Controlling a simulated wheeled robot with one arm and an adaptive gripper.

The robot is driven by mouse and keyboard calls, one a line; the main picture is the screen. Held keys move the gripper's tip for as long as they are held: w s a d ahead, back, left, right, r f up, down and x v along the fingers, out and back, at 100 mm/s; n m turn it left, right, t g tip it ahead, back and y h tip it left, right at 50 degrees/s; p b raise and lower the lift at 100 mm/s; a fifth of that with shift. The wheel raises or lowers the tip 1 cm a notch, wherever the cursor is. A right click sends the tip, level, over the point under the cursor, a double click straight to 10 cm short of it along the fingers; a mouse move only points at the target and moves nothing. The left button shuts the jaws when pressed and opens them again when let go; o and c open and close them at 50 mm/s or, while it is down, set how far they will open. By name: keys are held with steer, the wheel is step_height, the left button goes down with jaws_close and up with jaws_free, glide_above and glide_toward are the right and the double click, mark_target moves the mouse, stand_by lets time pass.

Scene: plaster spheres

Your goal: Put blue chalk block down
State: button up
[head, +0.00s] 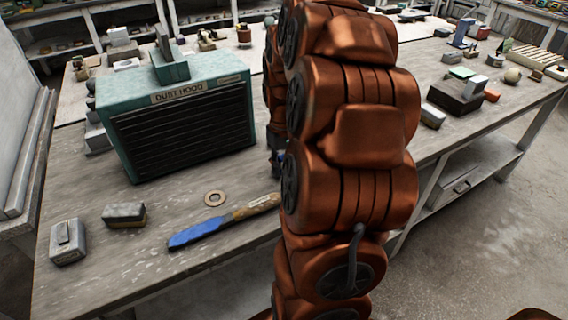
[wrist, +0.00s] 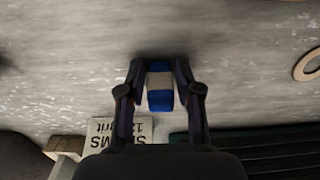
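The blue chalk block (wrist: 160,100), blue with a pale grey band around it, sits between the two fingers of my gripper (wrist: 160,82) in the wrist view. The fingers press on it from both sides. Worn grey bench top (wrist: 235,60) lies below it; I cannot tell whether the block touches the bench or hangs above it. In the head view my copper-coloured arm hides the block and most of my gripper.
A teal dust hood (head: 176,125) stands on the bench (head: 75,200). A washer (head: 215,198), a blue-bladed tool (head: 205,232), a dark sanding block (head: 124,214) and a grey block (head: 68,243) lie before it.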

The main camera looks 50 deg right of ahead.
mark_target(284, 157)
steer(key=shift+o, duration=0.8)
step_height(284, 157, up, 12)
steer(key=shift+r+b, duration=0.15)
steer(key=shift+b, duration=0.4)
steer(key=s+a+f+n, duration=0.1)
steer(key=a+f, duration=0.1)
steer(key=a, duration=0.8)
steer(key=s+a+f+n+g, duration=0.1)
steer(key=s+a+f, duration=0.3)
steer(key=s+a, duration=0.4)
steer(key=s+a+f+n+g, duration=0.1)
steer(key=s+a+f, duration=0.3)
steer(key=s+a, duration=0.4)
steer(key=shift+a+f+n, duration=0.15)
steer(key=shift+a+n, duration=0.25)
steer(key=shift+a, duration=0.3)
steer(key=shift+s, duration=0.1)
